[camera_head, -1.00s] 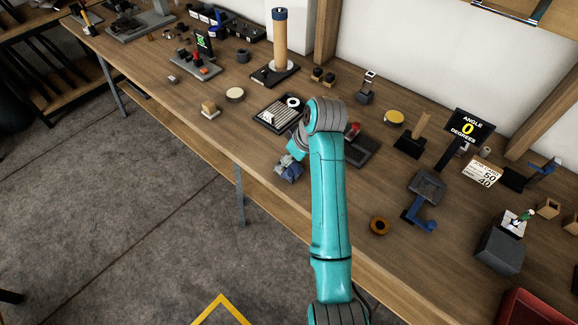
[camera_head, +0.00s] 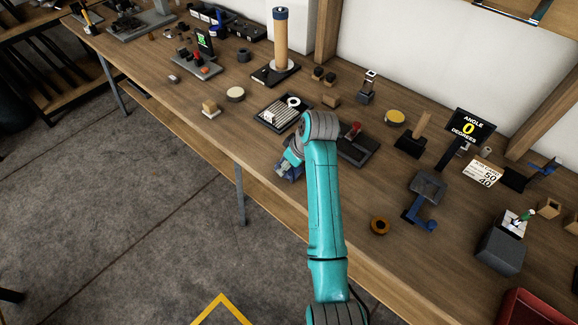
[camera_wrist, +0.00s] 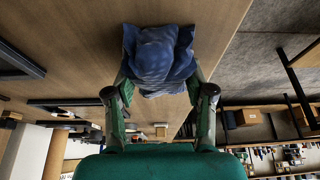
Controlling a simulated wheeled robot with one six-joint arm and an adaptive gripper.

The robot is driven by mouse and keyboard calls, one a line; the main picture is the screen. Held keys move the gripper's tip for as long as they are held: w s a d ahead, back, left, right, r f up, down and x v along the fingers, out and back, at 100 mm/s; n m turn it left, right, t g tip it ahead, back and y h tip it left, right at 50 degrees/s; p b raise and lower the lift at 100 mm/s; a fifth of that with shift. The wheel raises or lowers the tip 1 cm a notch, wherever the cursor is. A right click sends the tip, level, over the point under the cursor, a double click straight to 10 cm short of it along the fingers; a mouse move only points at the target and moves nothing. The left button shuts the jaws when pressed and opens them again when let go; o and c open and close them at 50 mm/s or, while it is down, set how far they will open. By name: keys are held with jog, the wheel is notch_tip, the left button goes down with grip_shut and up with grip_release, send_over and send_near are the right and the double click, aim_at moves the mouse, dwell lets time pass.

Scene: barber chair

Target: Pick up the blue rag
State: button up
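The blue rag (camera_wrist: 160,58) is a crumpled dark blue bundle on the wooden workbench in the wrist view. It lies between the two fingers of my gripper (camera_wrist: 160,80), which are spread apart on either side of it. The fingertips are at the rag's edges and partly hidden by it, so firm contact cannot be made out. In the head view the rag (camera_head: 289,175) is near the bench's front edge, partly covered by my gripper (camera_head: 287,167).
A dark tray with rods (camera_head: 283,114) and a black base with a red part (camera_head: 357,147) stand close behind.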

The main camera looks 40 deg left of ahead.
jog(key=shift+c, duration=0.2)
notch_tip(320, 180, up, 10)
jog(key=shift+r, duration=0.1)
dwell(0.4)
jog(key=o, duration=0.6)
jog(key=shift+c, duration=0.2)
jog(key=c, duration=0.4)
jog(key=shift+c, duration=0.2)
